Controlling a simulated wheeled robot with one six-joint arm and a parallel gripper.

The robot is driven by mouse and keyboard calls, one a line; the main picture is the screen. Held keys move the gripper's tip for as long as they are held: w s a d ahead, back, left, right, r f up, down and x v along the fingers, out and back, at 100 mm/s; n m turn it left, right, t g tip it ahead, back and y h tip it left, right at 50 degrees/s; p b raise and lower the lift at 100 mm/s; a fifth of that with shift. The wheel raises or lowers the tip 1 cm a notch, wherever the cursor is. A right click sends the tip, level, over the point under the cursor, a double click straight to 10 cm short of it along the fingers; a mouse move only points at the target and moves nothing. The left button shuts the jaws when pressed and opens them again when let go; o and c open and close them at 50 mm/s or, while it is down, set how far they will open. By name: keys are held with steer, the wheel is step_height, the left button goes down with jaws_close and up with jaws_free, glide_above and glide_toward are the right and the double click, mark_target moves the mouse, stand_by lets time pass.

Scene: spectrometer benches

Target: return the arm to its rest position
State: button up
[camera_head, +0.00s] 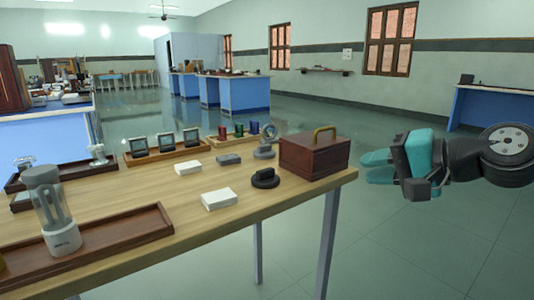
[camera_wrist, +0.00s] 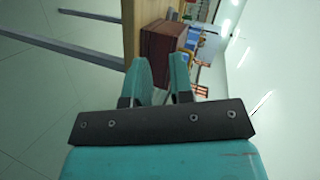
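My gripper (camera_head: 376,167) is at the right in the head view, held in the air to the right of the table's end and apart from it. Its teal fingers point left toward the table. In the wrist view my gripper (camera_wrist: 164,76) shows its two fingers spread with a gap between them and nothing held. The dark wooden box (camera_head: 315,158) with a brass handle stands at the table's right corner, a short way left of the fingertips. The same box (camera_wrist: 158,42) shows beyond the fingers in the wrist view, turned sideways.
The wooden table (camera_head: 150,195) carries a blender-like device (camera_head: 50,210), a brown tray (camera_head: 110,242), white boxes (camera_head: 219,200), a black knob-like item (camera_head: 265,178) and a rack of small framed units (camera_head: 165,145). Open floor (camera_head: 420,240) lies right of the table. Blue benches (camera_head: 245,95) stand farther back.

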steer(key=s+a+f+n+g+h, duration=0.2)
steer(key=s+f+n+g, duration=0.15)
steer(key=s, duration=0.35)
steer(key=s+a+f+n+g+h, duration=0.2)
steer(key=s+n+g, duration=0.1)
steer(key=s+n, duration=0.25)
steer(key=s+a+f+n+g+h, duration=0.1)
steer(key=s+a+f+n+g, duration=0.2)
steer(key=s, duration=0.5)
step_height(320, 180, up, 30)
steer(key=d+n+p, duration=0.1)
steer(key=p, duration=2.9)
steer(key=shift+s+r+h, duration=0.15)
steer(key=shift+s+h, duration=0.05)
steer(key=shift+h, duration=0.2)
